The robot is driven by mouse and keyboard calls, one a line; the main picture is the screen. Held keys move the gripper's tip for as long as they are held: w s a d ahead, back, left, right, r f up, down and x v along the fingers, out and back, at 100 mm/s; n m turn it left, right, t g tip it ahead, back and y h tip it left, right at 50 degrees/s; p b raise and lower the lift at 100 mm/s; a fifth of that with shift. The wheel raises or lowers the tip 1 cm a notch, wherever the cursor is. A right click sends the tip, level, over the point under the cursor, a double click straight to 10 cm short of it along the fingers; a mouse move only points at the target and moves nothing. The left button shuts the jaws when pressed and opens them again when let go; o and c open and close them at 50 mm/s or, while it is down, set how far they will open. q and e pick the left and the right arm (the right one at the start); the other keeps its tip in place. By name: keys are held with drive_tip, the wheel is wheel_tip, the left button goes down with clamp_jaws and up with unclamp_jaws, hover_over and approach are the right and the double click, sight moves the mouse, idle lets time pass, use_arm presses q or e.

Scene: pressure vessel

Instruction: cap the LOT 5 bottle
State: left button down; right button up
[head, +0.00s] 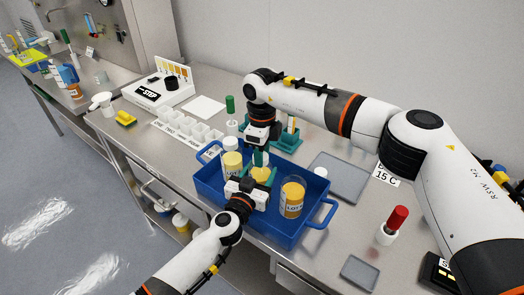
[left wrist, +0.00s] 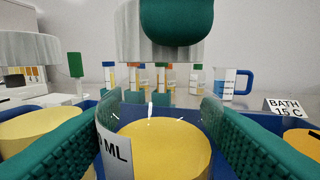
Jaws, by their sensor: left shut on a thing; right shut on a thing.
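My left gripper (head: 258,183) is shut on a bottle with yellow contents (left wrist: 165,145) in the blue crate (head: 207,187). Its label shows only "ML"; the lot number is hidden. My right gripper (head: 259,157), shut on a white ridged cap (left wrist: 145,42), is above that bottle. The cap looks roughly over the mouth; whether it touches the clear rim I cannot tell. To the left stands a yellow bottle (head: 232,163) with a white lid. To the right is another yellow bottle (head: 291,198) with no lid seen; its label reads "LOT", the number unclear.
Grey mats (head: 340,177) and a red-topped white bottle (head: 390,227) lie right of the crate. A white row of bins (head: 185,127) and a teal rack (head: 288,138) stand behind. The "BATH 15 C" sign (head: 386,174) is at the right.

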drive_tip(key=m, duration=0.6)
drive_tip(key=shift+m, duration=0.3)
drive_tip(key=m, duration=0.6)
drive_tip(key=shift+a, duration=0.15)
drive_tip(key=o, duration=1)
drive_tip(key=shift+s, duration=0.1)
wheel_tip(320, 180, up, 12)
use_arm(q)
drive_tip(key=shift+c, duration=1.9)
unclamp_jaws()
